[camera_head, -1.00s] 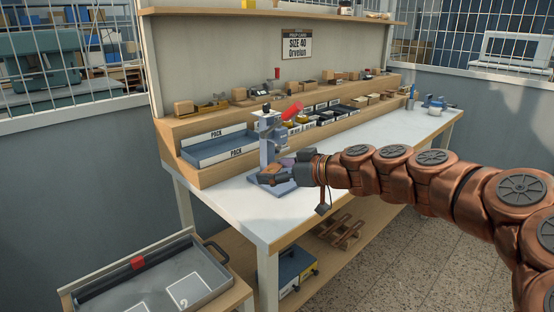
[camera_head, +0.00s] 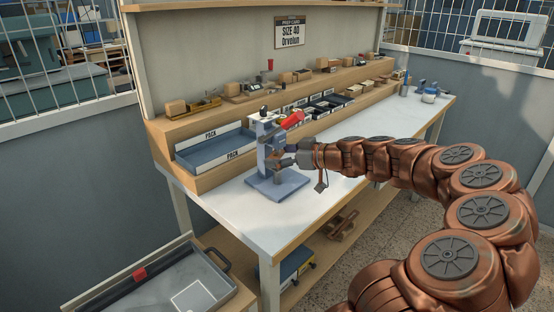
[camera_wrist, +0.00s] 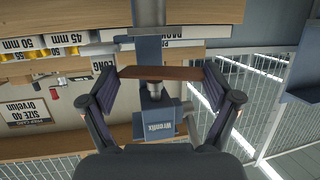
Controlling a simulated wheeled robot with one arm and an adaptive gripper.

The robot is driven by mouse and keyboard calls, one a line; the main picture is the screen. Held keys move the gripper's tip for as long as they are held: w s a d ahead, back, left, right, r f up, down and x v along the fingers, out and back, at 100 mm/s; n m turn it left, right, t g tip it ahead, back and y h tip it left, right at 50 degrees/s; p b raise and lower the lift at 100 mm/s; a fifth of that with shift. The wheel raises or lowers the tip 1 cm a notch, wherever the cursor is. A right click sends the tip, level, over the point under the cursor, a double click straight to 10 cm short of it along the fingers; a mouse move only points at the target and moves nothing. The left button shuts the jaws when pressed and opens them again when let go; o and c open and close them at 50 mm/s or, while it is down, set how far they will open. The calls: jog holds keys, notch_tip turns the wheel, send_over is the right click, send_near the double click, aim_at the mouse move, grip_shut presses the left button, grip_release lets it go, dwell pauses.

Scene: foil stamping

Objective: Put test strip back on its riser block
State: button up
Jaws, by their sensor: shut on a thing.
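My gripper (camera_head: 287,155) is at the blue-grey stamping press (camera_head: 266,150), part-way up its column and above its base plate. In the wrist view my gripper (camera_wrist: 160,90) is shut on a thin brown strip (camera_wrist: 160,73), taken to be the test strip. The strip spans between the two finger pads. The press body (camera_wrist: 154,128) with its printed label lies behind the strip in that view. I cannot pick out the riser block in either view.
A blue tray (camera_head: 213,149) marked PACK stands left of the press. A wooden shelf with labelled bins (camera_head: 325,105) runs behind. A grey drawer tray (camera_head: 160,290) is at lower left.

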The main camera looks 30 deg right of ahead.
jog(key=shift+w+d+f+b, duration=0.1)
jog(key=shift+f+b, duration=0.1)
jog(key=shift+f, duration=0.65)
jog(key=shift+w+d+f+b, duration=0.1)
jog(key=shift+f+b, duration=0.05)
jog(key=shift+f, duration=0.65)
jog(key=shift+c, duration=0.9)
jog(key=shift+f, duration=0.15)
jog(key=o, duration=0.7)
jog(key=shift+r+p, duration=0.25)
jog(key=shift+p, duration=0.8)
jog(key=v, duration=0.2)
jog(key=b+v, duration=0.1)
jog(key=v, duration=0.2)
jog(key=b+v, duration=0.1)
jog(key=v, duration=0.1)
jog(key=shift+s+d+f, duration=0.25)
jog(key=shift+s, duration=0.1)
